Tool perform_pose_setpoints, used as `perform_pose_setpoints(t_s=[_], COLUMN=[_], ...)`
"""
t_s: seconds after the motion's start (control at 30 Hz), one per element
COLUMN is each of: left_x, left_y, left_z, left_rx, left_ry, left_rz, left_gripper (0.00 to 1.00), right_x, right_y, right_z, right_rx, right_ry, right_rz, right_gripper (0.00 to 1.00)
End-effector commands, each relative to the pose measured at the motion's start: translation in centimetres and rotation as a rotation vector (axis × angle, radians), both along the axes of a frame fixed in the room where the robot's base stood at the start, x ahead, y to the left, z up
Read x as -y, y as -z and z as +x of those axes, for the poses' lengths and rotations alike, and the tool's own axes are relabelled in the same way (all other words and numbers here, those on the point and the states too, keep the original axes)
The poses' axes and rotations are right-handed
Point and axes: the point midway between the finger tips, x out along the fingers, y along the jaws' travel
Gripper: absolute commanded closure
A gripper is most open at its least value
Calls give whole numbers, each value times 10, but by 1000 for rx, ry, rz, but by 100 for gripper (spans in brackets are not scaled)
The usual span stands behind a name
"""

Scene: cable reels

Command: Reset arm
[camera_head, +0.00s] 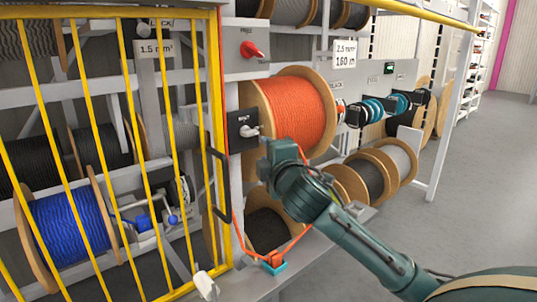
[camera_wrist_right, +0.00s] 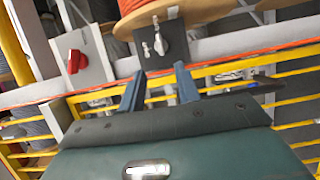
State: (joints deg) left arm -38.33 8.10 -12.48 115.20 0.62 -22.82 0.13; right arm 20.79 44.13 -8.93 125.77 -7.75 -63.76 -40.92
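My right arm comes in from the lower right in the head view, and its teal gripper (camera_head: 266,150) is close in front of a black switch plate (camera_head: 236,142) with a silver knob (camera_head: 250,131). In the right wrist view, the two fingers of the right gripper (camera_wrist_right: 160,86) are apart with nothing between them. The black plate (camera_wrist_right: 174,34) and silver knob (camera_wrist_right: 160,44) lie beyond the fingertips, and I see no contact with the knob. My left gripper cannot be made out.
An orange cable reel (camera_head: 302,112) is beside the plate, its cable running down to a small blue-rimmed holder (camera_head: 273,264). A red switch (camera_head: 252,50) is above. A yellow barred gate (camera_head: 215,120) stands at left, before a blue reel (camera_head: 70,228). Open floor (camera_head: 470,190) lies at right.

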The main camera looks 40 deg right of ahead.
Motion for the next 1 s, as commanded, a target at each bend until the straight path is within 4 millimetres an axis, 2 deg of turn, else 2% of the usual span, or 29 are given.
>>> perform_pose_setpoints(t_s=[0.3,0.37,0.43,0.47,0.57,0.6,0.67,0.7,0.8,0.9,1.0], left_x=[0,0,0,0,0,0,0,0,0,0,0], left_y=[-1,-1,-1,-1,0,0,0,0,0,0,0], left_z=[3,3,4,4,4,4,4,3,3,3,3], left_rx=[6,7,8,8,7,7,6,6,6,5,5], left_ry=[3,3,3,3,3,3,3,3,3,3,3], left_rz=[3,3,3,3,3,3,3,3,3,4,4], left_gripper=[64,64,64,64,64,64,64,64,64,64,64], right_x=[0,-3,-10,-14,-36,-47,-64,-76,-106,-137,-165], right_y=[1,8,28,41,100,128,171,198,262,319,365], right_z=[1,1,3,3,0,-4,-15,-24,-54,-95,-141], right_rx=[-2,-10,-33,-47,-114,-145,-192,-222,-296,-362,-412], right_ry=[-1,-9,-31,-45,-102,-125,-152,-167,-180,-161,-114], right_rz=[2,15,55,82,217,287,403,482,691,913,1127], right_gripper=[67,67,67,67,67,67,67,67,67,67,67])
